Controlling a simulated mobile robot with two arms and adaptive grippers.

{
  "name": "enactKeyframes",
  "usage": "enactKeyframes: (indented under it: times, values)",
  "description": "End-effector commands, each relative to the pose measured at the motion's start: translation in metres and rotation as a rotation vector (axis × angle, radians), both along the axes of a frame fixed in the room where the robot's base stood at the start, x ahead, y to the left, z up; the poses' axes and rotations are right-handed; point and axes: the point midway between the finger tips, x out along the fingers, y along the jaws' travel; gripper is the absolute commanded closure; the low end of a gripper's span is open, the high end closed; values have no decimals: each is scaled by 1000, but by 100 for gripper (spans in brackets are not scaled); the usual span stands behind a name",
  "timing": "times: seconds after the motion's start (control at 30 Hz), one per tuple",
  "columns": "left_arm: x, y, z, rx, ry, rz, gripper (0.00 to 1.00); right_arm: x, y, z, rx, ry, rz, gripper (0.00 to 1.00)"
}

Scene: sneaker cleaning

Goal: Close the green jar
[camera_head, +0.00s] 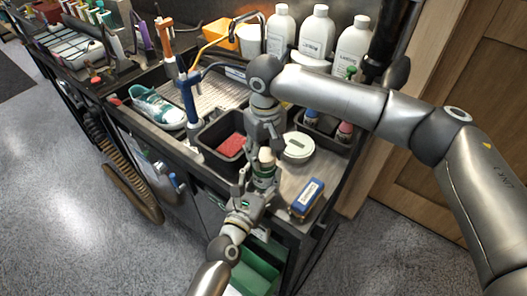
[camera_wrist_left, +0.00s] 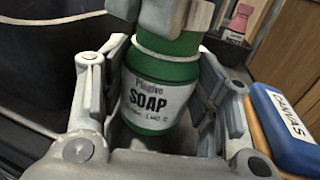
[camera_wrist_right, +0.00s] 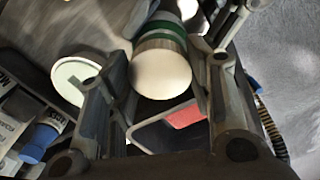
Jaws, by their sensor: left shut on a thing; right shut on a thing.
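The green jar (camera_head: 263,177) stands upright at the front of the workbench. Its white SOAP label faces the left wrist view (camera_wrist_left: 158,100). My left gripper (camera_head: 254,188) is shut around the jar's body, a finger on each side. A rounded cream lid (camera_wrist_right: 162,72) is on top of the jar, in line with it, and also shows in the head view (camera_head: 266,155). My right gripper (camera_head: 266,148) comes down from above and is shut on this lid. A finger hides part of the lid in the left wrist view, so I cannot tell how tightly it sits.
A blue-topped brush (camera_head: 307,198) lies near the front edge. A dark bin (camera_head: 228,143) with a red sponge is to the left. White bottles (camera_head: 317,36) stand behind.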

Motion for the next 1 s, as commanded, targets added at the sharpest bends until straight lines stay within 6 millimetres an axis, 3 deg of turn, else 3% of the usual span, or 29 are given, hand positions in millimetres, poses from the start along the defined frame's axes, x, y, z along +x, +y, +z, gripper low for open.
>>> enactKeyframes:
  times: [0.03,0.07,0.5,1.0]
  values:
    - [2,-1,6,-6,-16,3,86,-4,-4,-15,-10,20,-5,66]
    - [2,-1,6,-6,-16,3,86,-4,-4,-15,-10,20,-5,66]
    - [1,0,4,-5,-12,3,86,-4,-4,-15,-10,17,-5,67]
    - [1,0,2,-3,-8,2,86,-6,-5,-3,8,-143,5,67]
